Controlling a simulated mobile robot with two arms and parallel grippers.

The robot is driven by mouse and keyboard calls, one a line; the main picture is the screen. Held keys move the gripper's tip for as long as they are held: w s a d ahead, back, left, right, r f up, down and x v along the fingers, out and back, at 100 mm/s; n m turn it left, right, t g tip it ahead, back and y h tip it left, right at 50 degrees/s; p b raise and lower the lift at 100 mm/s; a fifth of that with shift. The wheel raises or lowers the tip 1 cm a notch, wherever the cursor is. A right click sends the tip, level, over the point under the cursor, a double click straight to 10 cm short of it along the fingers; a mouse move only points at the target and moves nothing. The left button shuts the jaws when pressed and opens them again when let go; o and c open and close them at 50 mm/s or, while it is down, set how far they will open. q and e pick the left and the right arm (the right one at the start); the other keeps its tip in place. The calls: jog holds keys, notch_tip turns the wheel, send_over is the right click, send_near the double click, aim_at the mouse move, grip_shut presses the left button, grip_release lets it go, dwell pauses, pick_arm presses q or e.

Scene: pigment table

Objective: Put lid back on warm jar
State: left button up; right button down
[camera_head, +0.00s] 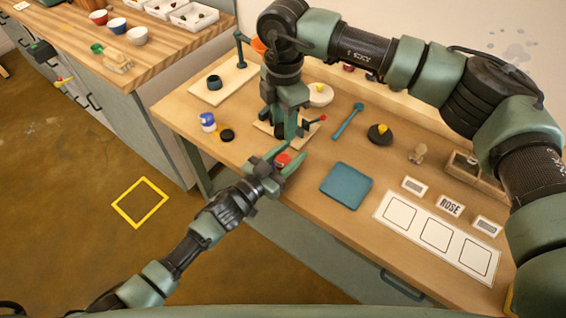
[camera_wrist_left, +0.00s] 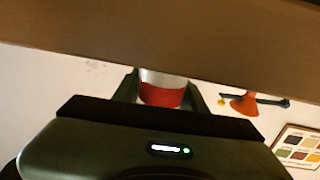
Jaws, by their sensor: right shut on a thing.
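A red jar (camera_head: 283,158) is at the table's front edge, between the fingers of my left gripper (camera_head: 280,163). In the left wrist view the jar (camera_wrist_left: 162,93) shows a red band and a pale part, with a finger close on each side. I cannot tell whether the fingers touch it. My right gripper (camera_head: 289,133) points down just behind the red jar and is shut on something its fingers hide. A black round lid (camera_head: 227,135) lies on the table beside a white jar with a blue band (camera_head: 207,121).
A small stand with a red-knobbed lever (camera_head: 322,118) is by my right gripper. A blue spoon (camera_head: 348,121), a dark dish (camera_head: 380,134) and a blue mat (camera_head: 346,186) lie to the right. A white card (camera_head: 437,228) lies at the front right.

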send_over(284, 152)
jog(key=shift+f, duration=2.5)
jog(key=shift+f, duration=0.85)
jog(key=shift+f, duration=0.6)
jog(key=m, duration=0.4)
jog(key=shift+m, duration=0.3)
jog(key=m, duration=0.5)
jog(key=shift+s, duration=0.1)
